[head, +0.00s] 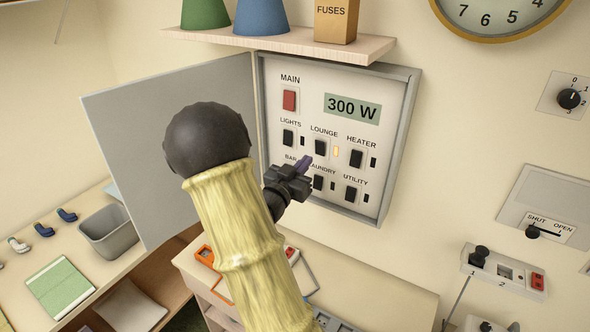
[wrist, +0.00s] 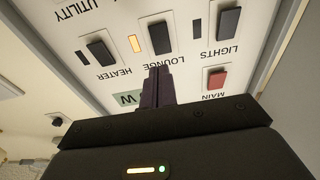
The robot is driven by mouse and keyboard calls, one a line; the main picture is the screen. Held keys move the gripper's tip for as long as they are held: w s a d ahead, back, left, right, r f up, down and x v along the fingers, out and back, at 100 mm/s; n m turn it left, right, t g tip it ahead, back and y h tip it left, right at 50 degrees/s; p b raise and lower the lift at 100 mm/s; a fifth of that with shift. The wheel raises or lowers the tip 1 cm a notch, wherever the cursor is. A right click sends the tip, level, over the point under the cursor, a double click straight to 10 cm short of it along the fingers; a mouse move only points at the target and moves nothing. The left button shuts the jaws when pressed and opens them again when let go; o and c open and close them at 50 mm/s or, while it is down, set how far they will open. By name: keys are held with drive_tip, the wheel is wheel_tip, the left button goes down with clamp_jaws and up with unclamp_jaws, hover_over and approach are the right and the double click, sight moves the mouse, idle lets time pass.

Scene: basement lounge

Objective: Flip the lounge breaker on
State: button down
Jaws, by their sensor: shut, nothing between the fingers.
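The lounge breaker (head: 320,147) is a black rocker in the upper row of the open breaker panel, under its LOUNGE label. It also shows upside down in the wrist view (wrist: 154,36). The small lamp beside it (head: 336,151) glows amber, also in the wrist view (wrist: 132,39). The panel display (head: 352,108) reads 300 W. My gripper (head: 304,163) is shut and empty, its dark purple fingers pointing at the panel. In the wrist view the fingertips (wrist: 158,70) lie over the LOUNGE label beside the rocker. I cannot tell whether they touch the panel.
The lights breaker (head: 288,138), heater breaker (head: 357,158) and red main switch (head: 289,100) are close by; the lights and heater lamps look dark. The panel's grey door (head: 150,120) stands open at left. A shelf (head: 290,43) with cones and a fuse box hangs above.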

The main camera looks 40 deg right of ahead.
sight(320, 143)
drive_tip(key=p+x, duration=0.3)
drive_tip(key=x, duration=0.2)
drive_tip(key=shift+w+d+r, duration=0.1)
drive_tip(key=shift+r, duration=0.05)
drive_tip(key=shift+w+d, duration=0.15)
drive_tip(key=shift+d, duration=0.35)
drive_tip(key=shift+w+d+b, duration=0.1)
drive_tip(key=shift+w+b, duration=0.05)
drive_tip(key=shift+b, duration=0.15)
drive_tip(key=shift+d, duration=0.1)
drive_tip(key=shift+a, duration=0.6)
drive_tip(key=s+a+r+b, duration=0.1)
drive_tip(key=s+a+b, duration=0.1)
drive_tip(key=a, duration=0.4)
drive_tip(key=s+a+b, duration=0.2)
drive_tip(key=a+b, duration=0.1)
drive_tip(key=a, duration=0.3)
drive_tip(key=shift+r, duration=0.35)
drive_tip(key=shift+a, duration=0.1)
